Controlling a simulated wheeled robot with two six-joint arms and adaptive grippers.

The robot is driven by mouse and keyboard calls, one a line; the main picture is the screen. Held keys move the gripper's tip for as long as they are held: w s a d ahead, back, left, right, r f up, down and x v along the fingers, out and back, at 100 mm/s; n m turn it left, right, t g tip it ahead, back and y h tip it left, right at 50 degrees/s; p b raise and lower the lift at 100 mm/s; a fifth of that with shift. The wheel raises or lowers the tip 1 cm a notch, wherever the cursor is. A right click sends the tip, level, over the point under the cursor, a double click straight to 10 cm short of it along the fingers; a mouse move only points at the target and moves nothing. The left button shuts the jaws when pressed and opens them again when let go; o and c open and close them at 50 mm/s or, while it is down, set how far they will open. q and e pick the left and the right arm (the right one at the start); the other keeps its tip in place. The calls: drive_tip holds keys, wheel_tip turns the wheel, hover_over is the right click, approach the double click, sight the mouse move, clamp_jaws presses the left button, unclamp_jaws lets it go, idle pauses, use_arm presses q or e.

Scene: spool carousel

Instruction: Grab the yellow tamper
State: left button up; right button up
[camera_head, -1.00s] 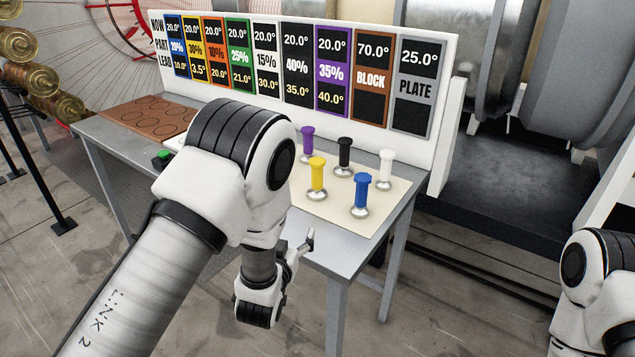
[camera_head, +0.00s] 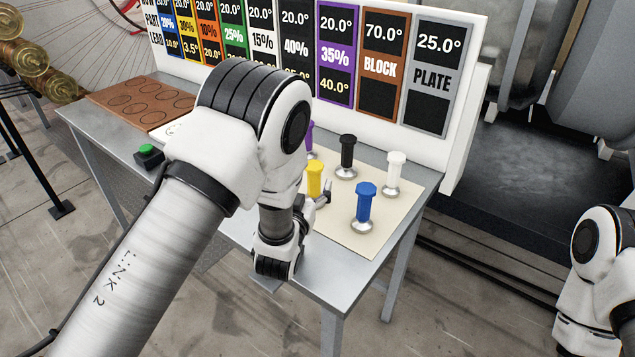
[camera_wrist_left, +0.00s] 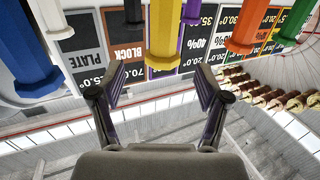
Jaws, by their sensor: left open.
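The yellow tamper (camera_head: 315,178) stands on the cream mat on the table, its base partly hidden by my left arm. My left gripper (camera_head: 322,196) is open, with a finger showing close to the yellow handle, partly hidden by my own wrist. In the left wrist view, which looks upside down, the yellow handle (camera_wrist_left: 164,38) lies in line with the gap between the two spread fingers (camera_wrist_left: 157,82). No grip on it shows, and I cannot tell whether a finger touches it. Only part of my right arm shows; its gripper is out of view.
A blue tamper (camera_head: 366,203) stands right of the yellow one, with black (camera_head: 347,152) and white (camera_head: 394,170) tampers behind and a purple one (camera_head: 309,137) partly hidden. A label board (camera_head: 467,75) rises at the back. A green button (camera_head: 148,152) sits at left.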

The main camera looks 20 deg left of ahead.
sight(312, 173)
use_arm(q)
drive_tip(key=shift+w+a+r+p, duration=0.15)
drive_tip(key=shift+w+r+p, duration=0.3)
drive_tip(key=shift+w, duration=0.4)
drive_tip(key=w, duration=0.2)
drive_tip(key=w+p, duration=0.1)
drive_tip(key=w, duration=0.1)
drive_tip(key=shift+w+a+f, duration=0.15)
drive_tip(key=shift+a, duration=0.05)
drive_tip(key=shift+w+f, duration=0.1)
drive_tip(key=shift+w, duration=0.05)
drive_tip(key=shift+c, duration=1)
clamp_jaws()
